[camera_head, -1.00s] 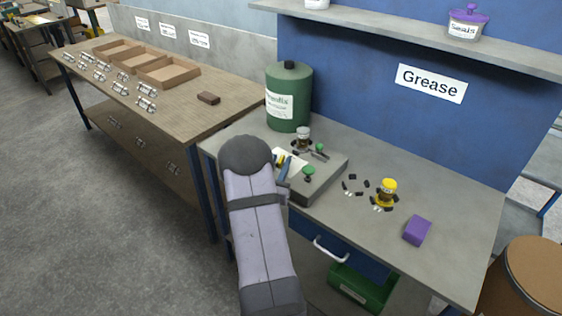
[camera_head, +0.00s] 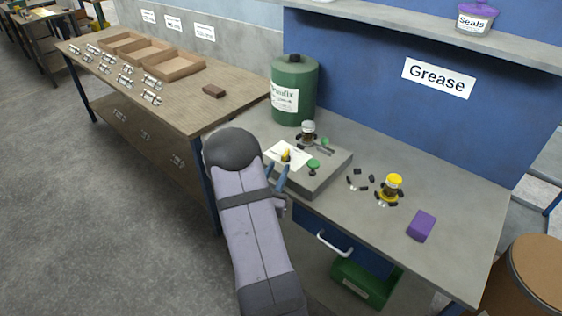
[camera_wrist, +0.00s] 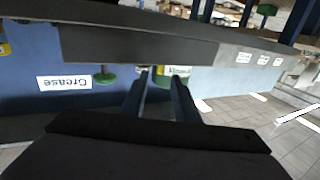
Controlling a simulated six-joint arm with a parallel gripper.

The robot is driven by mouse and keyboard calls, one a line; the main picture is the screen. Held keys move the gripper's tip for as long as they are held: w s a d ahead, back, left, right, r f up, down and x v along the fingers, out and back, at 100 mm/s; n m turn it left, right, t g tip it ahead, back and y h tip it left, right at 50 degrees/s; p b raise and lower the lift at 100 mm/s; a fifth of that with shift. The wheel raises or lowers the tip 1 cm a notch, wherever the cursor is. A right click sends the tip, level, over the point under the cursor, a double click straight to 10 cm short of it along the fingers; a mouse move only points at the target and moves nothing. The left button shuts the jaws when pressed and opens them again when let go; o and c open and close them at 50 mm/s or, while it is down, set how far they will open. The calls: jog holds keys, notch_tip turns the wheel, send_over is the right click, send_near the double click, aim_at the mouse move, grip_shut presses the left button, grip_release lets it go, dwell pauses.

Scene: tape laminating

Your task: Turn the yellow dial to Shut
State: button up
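The yellow dial (camera_head: 286,156) sits on a white card (camera_head: 298,152) on top of a grey box (camera_head: 318,178) on the bench. The markings on the card are too small to read. My gripper (camera_head: 276,169) is just in front of and left of the dial, apart from it as far as I can tell. Its two blue fingers are spread and empty.
A green-knobbed part (camera_head: 313,165) and a grey-capped fitting (camera_head: 308,132) stand on the box near the dial. The green drum (camera_head: 294,90) is behind. A yellow-topped pot (camera_head: 392,186), small black pieces and a purple block (camera_head: 421,225) lie to the right.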

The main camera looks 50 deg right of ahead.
aim_at(284, 158)
jog(key=shift+s+a+r, duration=0.1)
jog(key=shift+s+a, duration=0.05)
jog(key=shift+a, duration=0.2)
jog(key=shift+p+x, duration=0.85)
jog(key=shift+x, duration=2.85)
grip_shut()
